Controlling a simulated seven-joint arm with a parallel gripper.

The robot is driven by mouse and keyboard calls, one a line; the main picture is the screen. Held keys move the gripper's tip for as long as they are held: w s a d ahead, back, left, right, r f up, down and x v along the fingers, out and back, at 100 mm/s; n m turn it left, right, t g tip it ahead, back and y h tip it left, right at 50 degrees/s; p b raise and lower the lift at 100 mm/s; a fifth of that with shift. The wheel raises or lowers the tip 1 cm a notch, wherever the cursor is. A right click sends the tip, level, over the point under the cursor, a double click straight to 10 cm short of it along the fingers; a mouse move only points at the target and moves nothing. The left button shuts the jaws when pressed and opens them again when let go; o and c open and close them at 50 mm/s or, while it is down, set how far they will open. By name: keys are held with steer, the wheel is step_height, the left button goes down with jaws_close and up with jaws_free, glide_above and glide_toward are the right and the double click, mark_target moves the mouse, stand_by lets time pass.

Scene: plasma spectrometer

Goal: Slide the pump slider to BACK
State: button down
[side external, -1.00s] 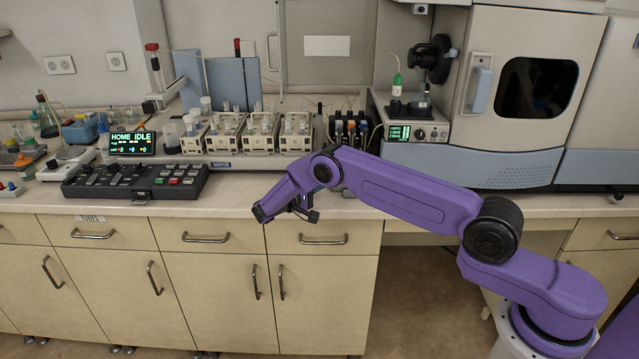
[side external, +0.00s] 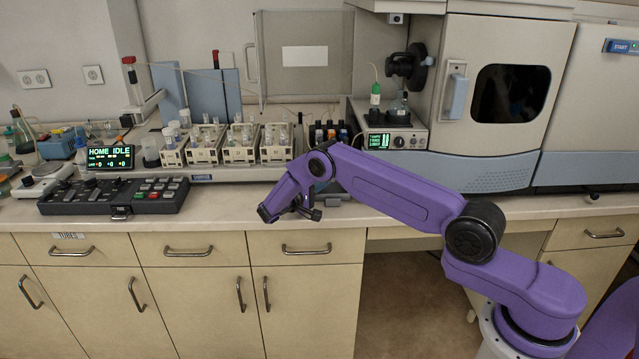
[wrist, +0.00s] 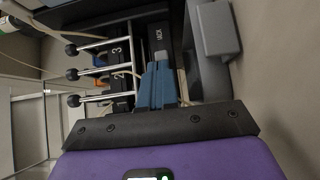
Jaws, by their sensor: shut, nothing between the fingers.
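The pump (side external: 330,132) stands on the bench, a dark block with several coloured heads, partly hidden behind my arm in the side view. The wrist view shows its numbered dark heads (wrist: 121,80) with knobbed metal levers. My gripper (side external: 307,212) is shut and empty, low at the bench's front edge, in front of the pump. Its fingertips are hard to make out.
A black control box (side external: 115,196) lies at the left, by a display (side external: 110,157) reading HOME IDLE. Vial racks (side external: 240,144) stand left of the pump; a small instrument (side external: 392,138) and the large spectrometer (side external: 500,95) stand right. The front bench strip (side external: 225,208) is clear.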

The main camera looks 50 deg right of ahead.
steer(key=shift+s+d, duration=0.85)
steer(key=a, duration=1)
steer(key=shift+a, duration=0.1)
